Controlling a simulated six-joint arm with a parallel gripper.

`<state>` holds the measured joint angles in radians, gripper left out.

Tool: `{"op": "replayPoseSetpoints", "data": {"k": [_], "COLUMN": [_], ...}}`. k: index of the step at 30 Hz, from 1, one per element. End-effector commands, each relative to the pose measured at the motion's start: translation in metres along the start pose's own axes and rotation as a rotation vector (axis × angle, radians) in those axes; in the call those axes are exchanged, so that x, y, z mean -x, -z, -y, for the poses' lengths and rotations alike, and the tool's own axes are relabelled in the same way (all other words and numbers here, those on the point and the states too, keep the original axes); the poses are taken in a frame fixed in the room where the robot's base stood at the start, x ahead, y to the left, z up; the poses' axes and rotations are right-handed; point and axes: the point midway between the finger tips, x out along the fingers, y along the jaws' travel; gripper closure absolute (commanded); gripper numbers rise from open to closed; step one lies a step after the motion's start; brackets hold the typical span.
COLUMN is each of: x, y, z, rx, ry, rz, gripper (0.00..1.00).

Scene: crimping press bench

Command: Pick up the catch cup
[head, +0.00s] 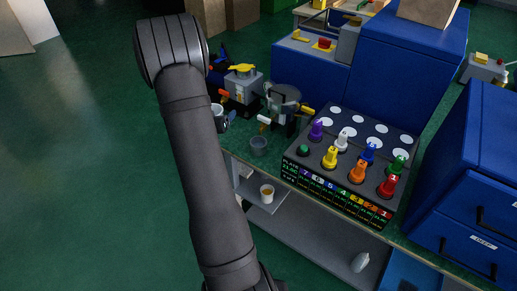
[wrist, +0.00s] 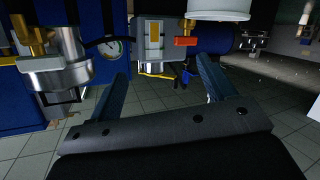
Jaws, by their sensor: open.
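Several cups show, and I cannot tell for certain which is the catch cup. A white cup (head: 217,109) shows partly behind my arm. A cup with brown contents (head: 267,193) stands on the lower shelf. In the wrist view my gripper (wrist: 161,68) is open, its two dark blue fingers apart with nothing between them. A white round body (wrist: 220,10), cut off by the top edge, shows beyond the right finger. In the head view my arm mostly hides the gripper.
A board of coloured knobs (head: 352,150) covers the middle of the bench. Machines with a yellow-topped block (head: 243,80) stand behind the white cup. Blue cabinets (head: 405,65) rise at the back and right. A pressure gauge (wrist: 113,46) shows in the wrist view. Open floor lies left.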

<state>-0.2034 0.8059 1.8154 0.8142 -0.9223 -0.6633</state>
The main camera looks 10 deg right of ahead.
Motion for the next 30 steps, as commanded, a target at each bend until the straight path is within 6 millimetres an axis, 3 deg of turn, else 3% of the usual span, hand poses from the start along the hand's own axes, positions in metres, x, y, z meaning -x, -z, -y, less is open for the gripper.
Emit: {"op": "replayPoseSetpoints", "data": {"k": [6,10,14,20,24,30], "x": [-0.005,0.002,0.011,0.027,0.036,0.046], "y": [0.016,0.017,0.014,0.006,0.006,0.014], "z": [0.051,0.065,0.062,0.026,-0.021,-0.083], "rx": [0.363,0.625,0.910,1.368,1.673,1.964], "ry": [0.351,0.536,0.698,0.905,1.019,1.125], "rz": [0.071,0.100,0.132,0.217,0.317,0.475], "gripper": [0.24,0.24,0.24,0.24,0.24,0.24]}}
